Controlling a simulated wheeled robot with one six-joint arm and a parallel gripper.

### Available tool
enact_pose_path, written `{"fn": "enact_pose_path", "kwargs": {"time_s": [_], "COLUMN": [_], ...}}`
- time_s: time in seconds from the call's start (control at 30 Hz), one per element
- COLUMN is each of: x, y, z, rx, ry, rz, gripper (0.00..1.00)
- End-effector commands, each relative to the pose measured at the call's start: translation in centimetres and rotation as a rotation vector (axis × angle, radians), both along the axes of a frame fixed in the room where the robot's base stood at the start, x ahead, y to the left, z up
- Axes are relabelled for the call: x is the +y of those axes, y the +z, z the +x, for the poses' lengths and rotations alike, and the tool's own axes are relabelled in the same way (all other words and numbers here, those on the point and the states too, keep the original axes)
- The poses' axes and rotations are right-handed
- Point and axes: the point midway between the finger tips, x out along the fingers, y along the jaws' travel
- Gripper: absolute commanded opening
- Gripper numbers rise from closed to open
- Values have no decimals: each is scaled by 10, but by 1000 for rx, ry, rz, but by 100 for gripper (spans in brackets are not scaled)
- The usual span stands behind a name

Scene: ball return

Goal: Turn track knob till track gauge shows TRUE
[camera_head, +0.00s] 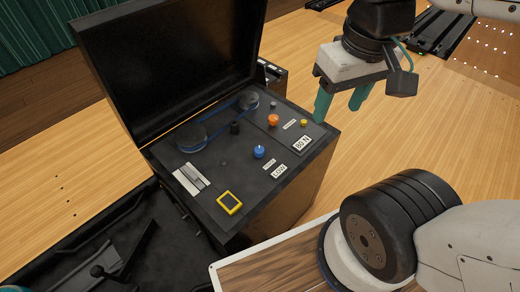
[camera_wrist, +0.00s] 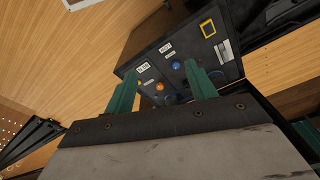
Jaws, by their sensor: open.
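A black machine (camera_head: 215,195) stands with its lid raised and a control panel on top. An orange knob (camera_head: 273,120) sits further back, near another white plate (camera_head: 302,143) that seems to read 80 N. The small labels are too small to read, so I cannot tell which knob is the track one. My gripper (camera_head: 341,106) is open and empty, above the panel's back right edge and apart from both knobs. The blue knob (camera_wrist: 177,66) also shows between my fingers in the wrist view.
The raised lid (camera_head: 170,60) walls off the panel's back left. Pulleys with a blue belt (camera_head: 215,122), a yellow-framed square (camera_head: 230,203) and a small yellow button (camera_head: 304,123) are also on the panel. Open wooden floor (camera_head: 400,140) lies to the right.

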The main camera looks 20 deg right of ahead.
Motion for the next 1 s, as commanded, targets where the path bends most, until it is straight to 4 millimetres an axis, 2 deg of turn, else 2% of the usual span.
{"fn": "enact_pose_path", "kwargs": {"time_s": [0.3, 0.47, 0.57, 0.77, 1.0], "x": [0, 2, 3, 7, 14], "y": [0, -14, -28, -68, -134], "z": [0, 6, 17, 56, 111], "rx": [2, 75, 164, 296, 371], "ry": [2, 8, 15, 44, 110], "rz": [0, 0, 0, -3, -2], "gripper": [56, 56, 56, 56, 56]}}
